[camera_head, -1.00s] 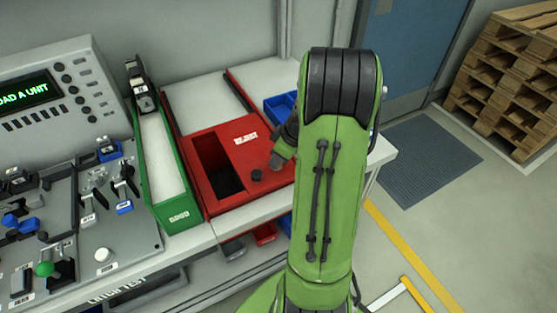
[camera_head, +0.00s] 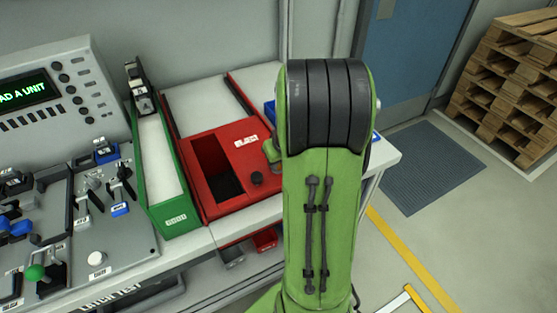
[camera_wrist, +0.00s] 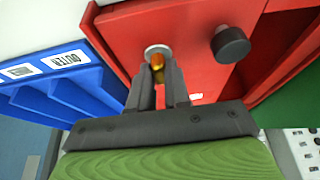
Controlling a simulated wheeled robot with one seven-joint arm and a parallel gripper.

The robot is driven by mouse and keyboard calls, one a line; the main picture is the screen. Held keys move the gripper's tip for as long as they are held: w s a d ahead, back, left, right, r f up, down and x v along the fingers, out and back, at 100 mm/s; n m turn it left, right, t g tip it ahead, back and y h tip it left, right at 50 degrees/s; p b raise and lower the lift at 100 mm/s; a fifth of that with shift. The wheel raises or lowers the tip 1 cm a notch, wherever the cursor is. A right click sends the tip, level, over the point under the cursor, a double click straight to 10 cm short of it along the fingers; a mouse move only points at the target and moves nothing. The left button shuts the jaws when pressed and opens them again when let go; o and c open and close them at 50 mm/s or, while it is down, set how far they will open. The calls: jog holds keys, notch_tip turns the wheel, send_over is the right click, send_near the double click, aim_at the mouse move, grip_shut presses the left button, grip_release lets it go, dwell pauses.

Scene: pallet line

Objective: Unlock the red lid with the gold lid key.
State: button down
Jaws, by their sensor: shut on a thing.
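The red lid (camera_head: 245,160) covers the front part of a red box on the bench, with a dark opening at its left and a black knob (camera_head: 257,179) near its front edge. In the wrist view the lid (camera_wrist: 190,65) fills the upper middle, with its black knob (camera_wrist: 230,45) to the right of a round grey lock (camera_wrist: 157,50). My gripper (camera_wrist: 158,82) is shut on the gold lid key (camera_wrist: 157,63). The key's tip is at the lock; I cannot tell how deep it sits. In the head view my arm hides the gripper, key and lock.
A green chute (camera_head: 170,190) stands left of the red box, beside a control panel (camera_head: 100,220). Blue bins (camera_wrist: 60,85) stand close to the gripper. A wooden pallet stack (camera_head: 510,85) is far right, with open floor before it.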

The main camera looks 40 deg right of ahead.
jog(key=shift+s+a+f, duration=0.1)
jog(key=shift+s+f, duration=0.05)
jog(key=shift+f, duration=0.05)
jog(key=c, duration=1.1)
grip_release()
jog(key=shift+r, duration=0.1)
jog(key=p+v, duration=0.4)
jog(key=v, duration=1.1)
jog(key=shift+r, duration=0.35)
jog(key=s+a+r+n+p, duration=0.1)
jog(key=s+a+r, duration=0.1)
jog(key=a, duration=0.5)
jog(key=s+a+r+n+y+p, duration=0.1)
jog(key=s+a+r, duration=0.1)
jog(key=s+a, duration=0.2)
jog(key=s+a+r+n+t+p, duration=0.1)
jog(key=s+a+r, duration=0.1)
jog(key=a, duration=0.8)
jog(key=shift+s, duration=0.65)
